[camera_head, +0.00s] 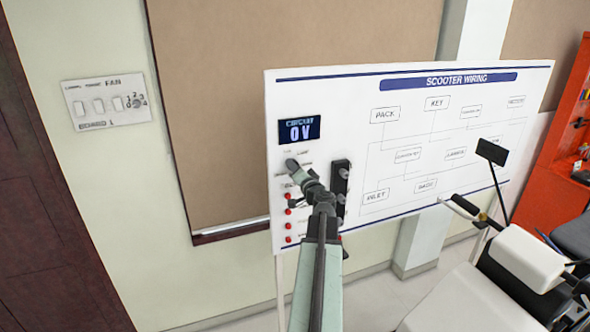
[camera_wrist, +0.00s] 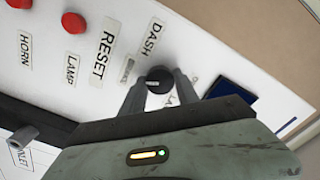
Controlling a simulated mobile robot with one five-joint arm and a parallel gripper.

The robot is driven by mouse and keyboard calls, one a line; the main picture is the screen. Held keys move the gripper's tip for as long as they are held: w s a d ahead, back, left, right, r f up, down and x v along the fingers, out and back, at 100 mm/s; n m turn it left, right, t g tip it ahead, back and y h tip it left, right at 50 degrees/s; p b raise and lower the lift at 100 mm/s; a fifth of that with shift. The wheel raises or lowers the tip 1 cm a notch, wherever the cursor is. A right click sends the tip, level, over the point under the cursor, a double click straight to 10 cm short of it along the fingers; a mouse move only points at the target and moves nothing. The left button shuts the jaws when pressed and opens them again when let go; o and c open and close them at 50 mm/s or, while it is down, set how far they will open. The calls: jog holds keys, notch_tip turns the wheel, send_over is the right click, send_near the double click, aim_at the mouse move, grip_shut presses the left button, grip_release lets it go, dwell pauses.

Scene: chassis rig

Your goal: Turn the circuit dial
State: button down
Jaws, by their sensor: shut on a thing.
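The circuit dial (camera_wrist: 159,80) is a small black round knob on the white scooter wiring board (camera_head: 440,92). In the wrist view it sits between the two fingertips of my gripper (camera_wrist: 160,86), which is shut on it. A light pointer line shows on the knob's face. The dial itself is hard to make out there, behind the gripper. The labels around the dial are partly covered by the fingers.
A black strip (camera_head: 341,190) stands right of my arm on the board. A fan switch panel (camera_head: 107,103) is on the left wall.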

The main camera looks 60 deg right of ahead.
jog(key=shift+m, duration=0.9)
jog(key=c, duration=0.9)
grip_release()
jog(key=v, duration=0.8)
